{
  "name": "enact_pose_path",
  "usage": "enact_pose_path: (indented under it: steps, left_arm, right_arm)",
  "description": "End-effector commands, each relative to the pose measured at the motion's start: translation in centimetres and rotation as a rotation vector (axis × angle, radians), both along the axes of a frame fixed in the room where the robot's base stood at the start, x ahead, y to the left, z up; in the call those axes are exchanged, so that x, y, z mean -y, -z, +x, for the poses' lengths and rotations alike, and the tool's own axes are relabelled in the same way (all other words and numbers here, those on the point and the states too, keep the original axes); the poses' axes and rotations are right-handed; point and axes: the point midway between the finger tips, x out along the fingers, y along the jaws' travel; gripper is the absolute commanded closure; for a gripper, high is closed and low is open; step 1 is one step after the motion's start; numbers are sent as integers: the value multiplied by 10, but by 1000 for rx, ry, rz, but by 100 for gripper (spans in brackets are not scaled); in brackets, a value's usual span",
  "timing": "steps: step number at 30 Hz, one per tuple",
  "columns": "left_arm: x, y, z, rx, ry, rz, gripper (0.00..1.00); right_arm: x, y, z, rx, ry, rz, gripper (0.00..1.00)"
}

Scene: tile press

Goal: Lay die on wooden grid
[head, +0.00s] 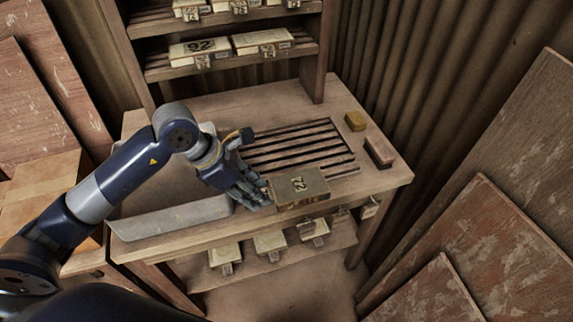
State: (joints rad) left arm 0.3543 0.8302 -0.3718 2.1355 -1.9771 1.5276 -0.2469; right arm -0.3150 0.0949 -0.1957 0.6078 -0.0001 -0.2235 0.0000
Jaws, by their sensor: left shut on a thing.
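A box-shaped die (300,188) with a number label on its top is at the front edge of the bench, right of my left gripper. My left gripper (262,197) is shut on the die at its left side. The wooden grid (298,146) of dark parallel slats lies on the bench just behind the die. The die overlaps the grid's near edge in the view; I cannot tell whether it touches the bench. My right gripper is not in view.
A grey metal tray (172,218) lies on the bench at the left. Shelves with several labelled dies (199,50) stand behind, and more lie on the shelf below. Boards lean at the right.

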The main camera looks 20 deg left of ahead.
Motion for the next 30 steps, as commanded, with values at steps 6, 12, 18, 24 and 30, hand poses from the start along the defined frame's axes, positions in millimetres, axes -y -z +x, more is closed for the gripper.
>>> enact_pose_path:
  steps: [6,12,18,24,30]
  left_arm:
    - [-16,-2,36,1,-14,-7,100]
    - [-35,2,75,1,-11,-7,100]
    - [-52,6,111,2,-11,-7,100]
    - [-64,10,135,2,-7,-6,100]
    - [-68,14,142,1,-6,-5,100]
  right_arm:
    - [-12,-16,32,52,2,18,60]
    - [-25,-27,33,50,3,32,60]
    - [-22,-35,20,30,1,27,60]
    - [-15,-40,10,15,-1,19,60]
    - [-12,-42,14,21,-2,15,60]
